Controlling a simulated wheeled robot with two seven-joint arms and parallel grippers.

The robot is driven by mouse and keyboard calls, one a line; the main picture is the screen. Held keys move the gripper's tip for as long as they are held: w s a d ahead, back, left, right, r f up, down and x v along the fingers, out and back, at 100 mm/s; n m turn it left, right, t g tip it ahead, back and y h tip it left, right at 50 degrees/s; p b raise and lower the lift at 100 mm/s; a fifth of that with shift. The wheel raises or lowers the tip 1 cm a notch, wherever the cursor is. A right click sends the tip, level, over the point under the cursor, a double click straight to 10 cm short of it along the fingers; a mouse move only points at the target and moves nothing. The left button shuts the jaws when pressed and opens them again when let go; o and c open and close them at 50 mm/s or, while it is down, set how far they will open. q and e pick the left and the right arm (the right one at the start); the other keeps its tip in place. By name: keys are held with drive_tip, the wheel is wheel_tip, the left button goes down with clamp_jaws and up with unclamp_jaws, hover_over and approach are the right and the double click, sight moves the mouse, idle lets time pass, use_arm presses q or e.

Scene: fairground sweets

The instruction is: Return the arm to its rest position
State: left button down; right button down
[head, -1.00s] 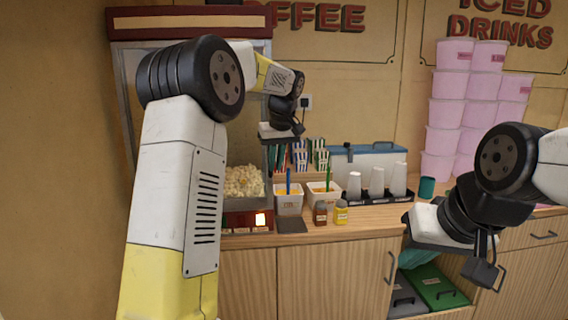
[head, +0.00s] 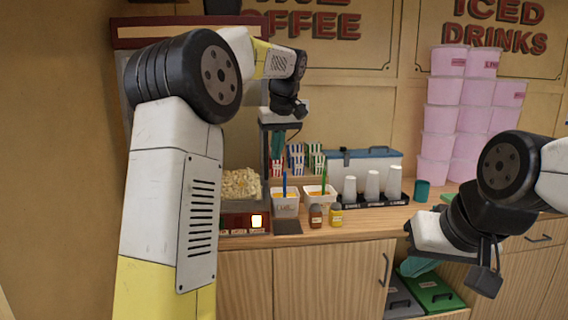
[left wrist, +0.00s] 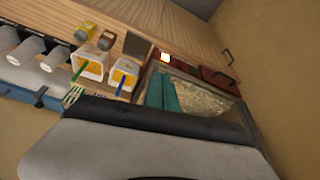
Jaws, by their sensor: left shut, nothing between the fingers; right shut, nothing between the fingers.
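My left gripper (head: 277,146) hangs in the head view in front of the popcorn machine's right side, fingers pointing down and shut with nothing in them. Its teal fingers also show in the left wrist view (left wrist: 163,94), close together, with the popcorn behind them. My left arm (head: 175,190) rises on the left and bends over at the top. My right gripper (head: 421,265) is at the lower right in front of the counter, shut and empty, partly hidden by its own wrist.
The popcorn machine (head: 240,222) holds popcorn (head: 240,183). On the counter (head: 345,228) stand two white tubs (head: 286,206) with spoons, two small bottles (head: 316,216), white cups (head: 372,185) and a blue-lidded box (head: 365,158). Pink tubs (head: 440,120) are stacked at right. Bins (head: 432,290) sit below.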

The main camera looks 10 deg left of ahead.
use_arm(q)
drive_tip(key=s+r+m+h, duration=0.1)
drive_tip(key=s+r+m, duration=0.15)
drive_tip(key=s, duration=0.65)
drive_tip(key=s+f+m+t+h, duration=0.1)
drive_tip(key=s+f+m, duration=0.1)
drive_tip(key=s+f, duration=0.4)
drive_tip(key=s+f+m+t+h, duration=0.1)
drive_tip(key=s+f, duration=0.5)
drive_tip(key=s, duration=1.1)
drive_tip(key=shift+s+d+f+m+t+h, duration=0.25)
drive_tip(key=shift+d+f+m+t+h, duration=0.15)
drive_tip(key=shift+h, duration=0.2)
